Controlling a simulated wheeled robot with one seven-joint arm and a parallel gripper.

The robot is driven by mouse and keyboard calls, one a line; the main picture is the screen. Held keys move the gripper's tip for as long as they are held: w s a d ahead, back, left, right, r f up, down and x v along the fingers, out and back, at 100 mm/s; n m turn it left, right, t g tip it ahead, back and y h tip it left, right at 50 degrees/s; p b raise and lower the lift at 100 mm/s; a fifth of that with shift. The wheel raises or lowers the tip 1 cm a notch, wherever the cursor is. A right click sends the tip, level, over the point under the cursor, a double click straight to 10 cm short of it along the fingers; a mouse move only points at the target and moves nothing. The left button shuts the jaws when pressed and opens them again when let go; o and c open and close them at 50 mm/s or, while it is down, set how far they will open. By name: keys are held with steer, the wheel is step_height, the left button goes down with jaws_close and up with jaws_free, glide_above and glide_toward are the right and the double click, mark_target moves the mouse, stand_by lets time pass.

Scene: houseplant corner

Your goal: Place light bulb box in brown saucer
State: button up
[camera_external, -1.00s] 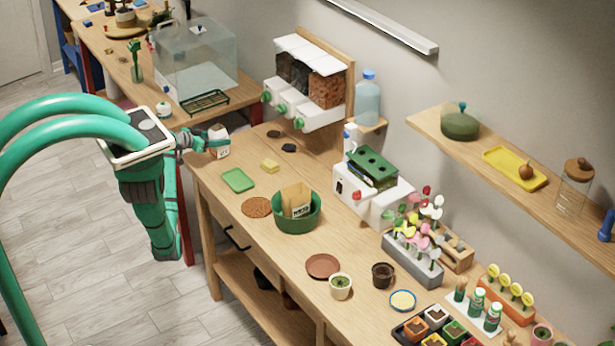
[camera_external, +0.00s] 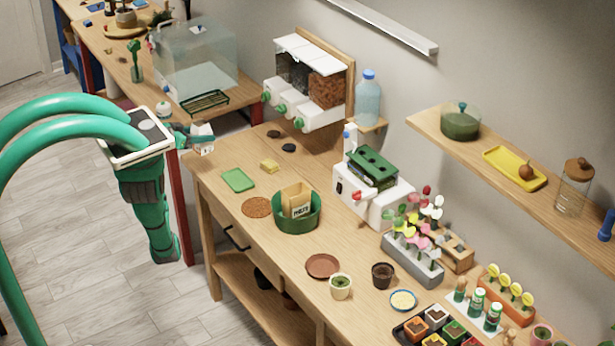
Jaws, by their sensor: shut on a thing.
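The light bulb box (camera_external: 203,145), small and white, is in my gripper (camera_external: 200,136) near the far left corner of the workbench. My gripper is shut on it, and its fingers partly hide it. I cannot tell exactly how high the box is held. The brown saucer (camera_external: 322,266) lies empty on the workbench, well to the right and nearer the camera.
A cream pot (camera_external: 340,286) stands close to the saucer. A clear tank (camera_external: 195,65) is behind.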

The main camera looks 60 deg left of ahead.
mark_target(207, 122)
steer(key=shift+r, duration=0.6)
step_height(207, 122, up, 4)
steer(key=shift+w+d+r, duration=0.1)
steer(key=w+d+m+g+h, duration=0.1)
steer(key=w+d+m+h, duration=0.3)
steer(key=d, duration=0.7)
steer(key=w+d+m+h, duration=0.1)
steer(key=w+d+h, duration=0.1)
steer(key=w+d, duration=0.6)
steer(key=w+d+m+g+h, duration=0.1)
steer(key=w+d+m+h, duration=0.2)
steer(key=d, duration=1)
steer(key=s+d+m+g+h, duration=0.3)
steer(key=d+m, duration=0.1)
steer(key=d, duration=1.2)
steer(key=s+d+m+g+h, duration=0.2)
steer(key=s+d+m+g, duration=0.15)
steer(key=d, duration=1.15)
steer(key=shift+a+f, duration=0.1)
steer(key=shift+f, duration=8.3)
steer(key=shift+f, duration=0.3)
